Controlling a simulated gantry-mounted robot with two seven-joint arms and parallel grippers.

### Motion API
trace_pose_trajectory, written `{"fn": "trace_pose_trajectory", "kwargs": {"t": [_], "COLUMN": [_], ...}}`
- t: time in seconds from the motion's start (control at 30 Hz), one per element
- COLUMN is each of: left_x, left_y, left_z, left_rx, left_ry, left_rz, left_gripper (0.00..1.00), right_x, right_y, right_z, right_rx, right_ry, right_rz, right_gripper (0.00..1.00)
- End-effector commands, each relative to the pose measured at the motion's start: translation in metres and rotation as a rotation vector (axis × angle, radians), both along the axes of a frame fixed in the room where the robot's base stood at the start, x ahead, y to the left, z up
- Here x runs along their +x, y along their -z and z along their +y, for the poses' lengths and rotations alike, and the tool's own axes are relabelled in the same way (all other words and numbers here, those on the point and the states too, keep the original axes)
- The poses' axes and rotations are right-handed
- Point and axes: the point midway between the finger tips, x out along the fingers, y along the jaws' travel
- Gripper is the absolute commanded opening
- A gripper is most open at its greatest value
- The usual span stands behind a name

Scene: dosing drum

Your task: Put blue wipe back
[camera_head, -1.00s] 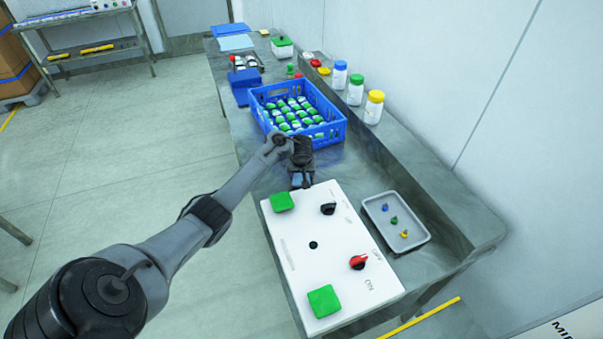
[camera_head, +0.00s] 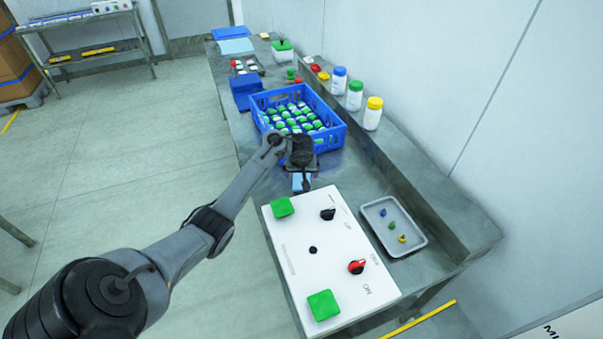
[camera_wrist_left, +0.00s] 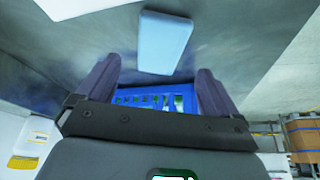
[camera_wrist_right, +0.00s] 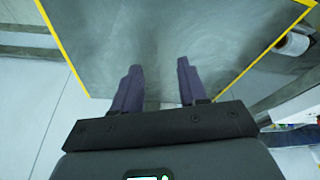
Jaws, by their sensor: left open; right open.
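The blue wipe (camera_head: 302,183) is a small light-blue folded piece lying on the steel table between the blue crate and the white control panel. In the left wrist view the blue wipe (camera_wrist_left: 165,42) lies flat just beyond my open, empty fingers. My left gripper (camera_wrist_left: 157,72) points down at it. In the head view the left gripper (camera_head: 302,172) partly covers the wipe.
A blue crate (camera_head: 342,134) of green-and-white items stands behind the left gripper. The white panel (camera_head: 335,235) has green buttons and knobs. A grey tray (camera_head: 408,249) is to its right. Capped bottles (camera_head: 355,95) line the ledge. Blue folded cloths (camera_head: 235,46) lie at the far end.

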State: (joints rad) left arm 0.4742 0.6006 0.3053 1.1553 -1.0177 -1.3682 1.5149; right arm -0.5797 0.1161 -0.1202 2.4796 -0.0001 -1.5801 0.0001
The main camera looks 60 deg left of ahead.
Motion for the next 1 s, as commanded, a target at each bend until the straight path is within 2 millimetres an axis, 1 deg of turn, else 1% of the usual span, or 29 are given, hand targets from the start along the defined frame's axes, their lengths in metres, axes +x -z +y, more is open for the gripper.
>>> {"fn": "trace_pose_trajectory", "kwargs": {"t": [0.03,0.1,0.23,0.4,0.53,1.0], "left_x": [-0.001,-0.004,-0.009,-0.012,-0.013,-0.014], "left_y": [-0.014,-0.025,-0.042,-0.054,-0.058,-0.058], "left_z": [-0.005,-0.009,-0.015,-0.020,-0.021,-0.020], "left_rx": [-0.004,-0.002,-0.002,-0.002,0.000,-0.001], "left_ry": [0.002,0.001,0.001,0.002,0.002,0.001], "left_rz": [-0.002,-0.002,-0.001,-0.001,0.001,0.001], "left_gripper": [0.94,0.94,0.94,0.94,0.94,0.94], "right_x": [0.000,0.000,0.000,0.000,0.000,0.000], "right_y": [-0.011,-0.018,-0.028,-0.034,-0.036,-0.035], "right_z": [0.000,0.000,0.000,0.000,0.000,-0.002], "right_rx": [0.001,0.003,0.003,0.001,-0.001,-0.009], "right_ry": [0.001,0.001,0.001,0.001,-0.001,-0.005], "right_rz": [0.000,-0.001,-0.001,-0.001,-0.001,0.000], "right_gripper": [0.43,0.43,0.43,0.43,0.43,0.43]}}
